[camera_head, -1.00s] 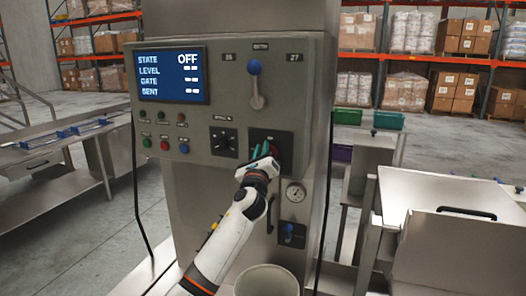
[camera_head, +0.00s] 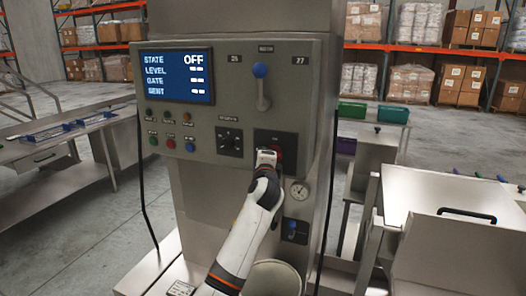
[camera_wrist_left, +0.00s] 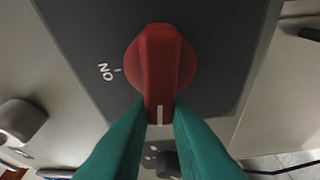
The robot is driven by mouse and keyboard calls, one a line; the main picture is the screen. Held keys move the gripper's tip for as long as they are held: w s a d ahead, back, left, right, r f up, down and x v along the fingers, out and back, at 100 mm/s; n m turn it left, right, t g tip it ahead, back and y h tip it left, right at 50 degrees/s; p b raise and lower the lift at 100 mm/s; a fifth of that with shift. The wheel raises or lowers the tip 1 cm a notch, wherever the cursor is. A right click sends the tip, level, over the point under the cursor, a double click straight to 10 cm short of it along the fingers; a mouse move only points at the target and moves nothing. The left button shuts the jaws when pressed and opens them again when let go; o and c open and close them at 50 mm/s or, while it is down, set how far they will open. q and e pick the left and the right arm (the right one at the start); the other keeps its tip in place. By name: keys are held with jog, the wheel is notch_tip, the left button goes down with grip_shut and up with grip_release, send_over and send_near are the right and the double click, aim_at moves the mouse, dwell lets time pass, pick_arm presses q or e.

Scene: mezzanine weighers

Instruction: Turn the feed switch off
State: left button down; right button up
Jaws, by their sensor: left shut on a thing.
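The feed switch is a red rotary knob (camera_wrist_left: 160,62) on a dark plate (camera_wrist_left: 80,35) of the grey control panel (camera_head: 228,110). In the head view it is mostly hidden behind my left wrist. In the left wrist view, the teal fingers of my left gripper (camera_wrist_left: 160,118) are closed on the knob's handle, one on each side. The white mark on the handle points down the picture, toward the gripper. The ON label (camera_wrist_left: 105,72) is to the left of the knob. The screen (camera_head: 177,75) reads STATE OFF. My right gripper is not in view.
A lever with a blue ball (camera_head: 260,72) is above the switch. A black selector (camera_head: 230,141) and several coloured buttons (camera_head: 170,143) are to the left. A gauge (camera_head: 299,190) and a blue-handled valve (camera_head: 293,228) are below. A pale bucket (camera_head: 273,278) stands under the arm.

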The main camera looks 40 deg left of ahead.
pick_arm(q)
jog(key=shift+w+d+f+n+g+h+p, duration=0.1)
jog(key=shift+d+f+n+g+h+p, duration=0.3)
jog(key=shift+n, duration=0.3)
jog(key=shift+a, duration=0.15)
jog(key=c, duration=1.5)
grip_release()
jog(key=shift+o, duration=0.7)
jog(key=shift+r, duration=0.35)
jog(key=shift+w+a, duration=0.1)
jog(key=shift+w, duration=0.05)
jog(key=b+v, duration=0.2)
jog(key=v, duration=1)
jog(key=shift+f+b, duration=0.35)
jog(key=shift+b, duration=0.05)
